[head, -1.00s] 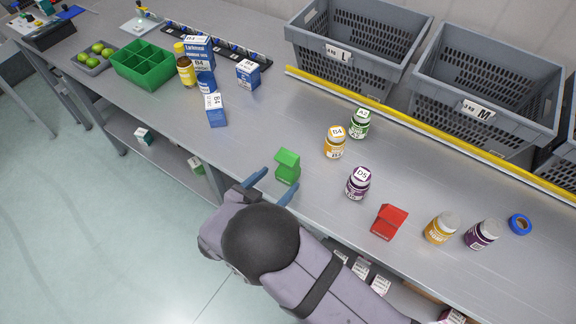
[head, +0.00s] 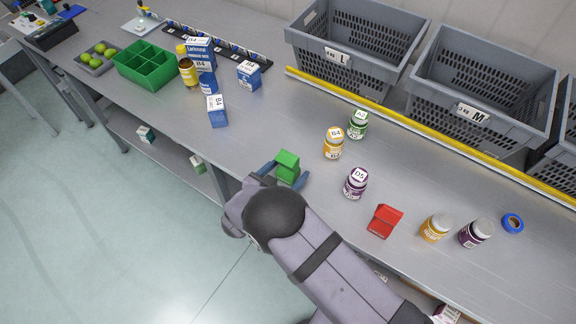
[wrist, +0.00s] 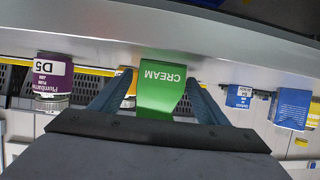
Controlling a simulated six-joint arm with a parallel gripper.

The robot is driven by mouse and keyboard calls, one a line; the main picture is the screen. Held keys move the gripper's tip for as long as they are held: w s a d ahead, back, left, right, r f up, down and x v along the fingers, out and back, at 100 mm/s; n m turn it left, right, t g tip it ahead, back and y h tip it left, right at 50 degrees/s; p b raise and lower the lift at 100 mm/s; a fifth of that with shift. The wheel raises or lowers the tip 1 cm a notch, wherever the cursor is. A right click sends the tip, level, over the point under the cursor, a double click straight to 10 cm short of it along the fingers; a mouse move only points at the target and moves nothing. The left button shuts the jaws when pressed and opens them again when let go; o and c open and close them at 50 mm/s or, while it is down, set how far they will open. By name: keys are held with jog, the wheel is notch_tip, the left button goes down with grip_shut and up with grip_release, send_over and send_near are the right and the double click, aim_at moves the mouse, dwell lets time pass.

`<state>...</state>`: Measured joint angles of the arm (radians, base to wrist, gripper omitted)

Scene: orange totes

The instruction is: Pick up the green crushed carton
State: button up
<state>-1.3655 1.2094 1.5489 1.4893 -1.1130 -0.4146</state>
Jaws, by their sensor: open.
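The green crushed carton (head: 287,166) stands near the front edge of the grey bench in the head view, its top part bent. In the wrist view the carton (wrist: 162,88) shows upside down with the word CREAM on it. My gripper (head: 284,175) is open, with one blue finger on each side of the carton. In the wrist view the fingers (wrist: 158,98) flank the carton, with a small gap visible on each side. The carton's lower part is partly hidden by my arm in the head view.
A purple D5 jar (head: 355,183) stands right of the carton, with an orange B4 jar (head: 334,143) behind it. A red crushed carton (head: 384,221) lies further right. A blue and white box (head: 217,111) is at the left. Grey crates stand behind a yellow rail (head: 400,115).

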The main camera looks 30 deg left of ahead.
aim_at(288, 155)
jog(key=c, duration=1.1)
jog(key=shift+r, duration=0.1)
jog(key=shift+r+b, duration=1.35)
jog(key=shift+r, duration=3.55)
